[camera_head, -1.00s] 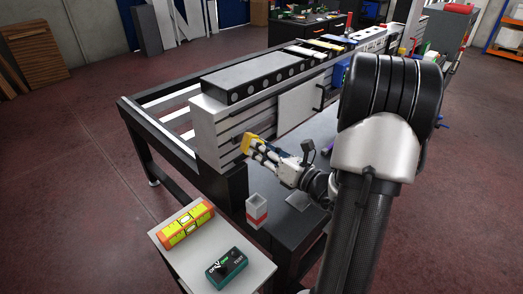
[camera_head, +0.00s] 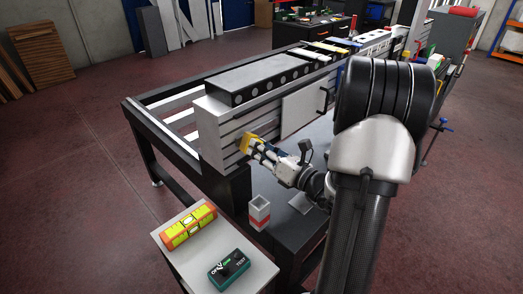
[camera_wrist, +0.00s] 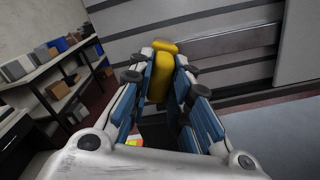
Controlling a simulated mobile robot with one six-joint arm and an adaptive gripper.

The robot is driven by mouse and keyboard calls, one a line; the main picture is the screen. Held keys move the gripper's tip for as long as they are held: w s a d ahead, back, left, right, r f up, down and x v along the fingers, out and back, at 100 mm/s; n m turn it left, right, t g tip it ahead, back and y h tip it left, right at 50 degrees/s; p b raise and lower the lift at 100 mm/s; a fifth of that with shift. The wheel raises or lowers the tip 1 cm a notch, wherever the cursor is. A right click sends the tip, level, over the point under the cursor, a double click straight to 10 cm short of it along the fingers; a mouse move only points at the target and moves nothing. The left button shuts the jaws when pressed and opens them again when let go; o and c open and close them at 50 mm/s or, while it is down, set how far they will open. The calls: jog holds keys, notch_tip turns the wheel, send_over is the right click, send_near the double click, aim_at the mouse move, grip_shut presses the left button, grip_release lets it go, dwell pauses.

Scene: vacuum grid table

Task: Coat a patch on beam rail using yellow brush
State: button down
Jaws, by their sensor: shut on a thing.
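The beam rail (camera_head: 211,131) is the light grey, grooved side of the long table in the head view. Its grooved face (camera_wrist: 205,45) fills much of the upper wrist view. My gripper (camera_head: 258,149) is shut on the yellow brush (camera_head: 246,142). In the wrist view the yellow brush (camera_wrist: 158,75) stands between the two blue-padded fingers (camera_wrist: 160,88). Its far end is at the rail face; I cannot tell whether it touches. The bristles are hidden, and I see no clear coated patch.
A white-and-red open container (camera_head: 259,211) stands below my gripper. A black perforated block (camera_head: 268,78) lies on top of the table. Floor at left is clear.

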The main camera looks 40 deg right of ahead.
jog(key=shift+d+p, duration=1.05)
jog(key=shift+d, duration=4.3)
jog(key=a, duration=1)
jog(key=shift+a+p, duration=0.35)
jog(key=shift+p, duration=0.05)
jog(key=shift+s, duration=0.1)
jog(key=shift+s+d, duration=0.15)
jog(key=shift+s, duration=1.35)
jog(key=shift+s+d, duration=0.1)
jog(key=shift+s, duration=1.35)
jog(key=shift+s, duration=0.1)
jog(key=s, duration=0.2)
jog(key=shift+s+d+p, duration=0.1)
jog(key=shift+s+p, duration=0.25)
jog(key=shift+s, duration=0.05)
jog(key=shift+w, duration=0.1)
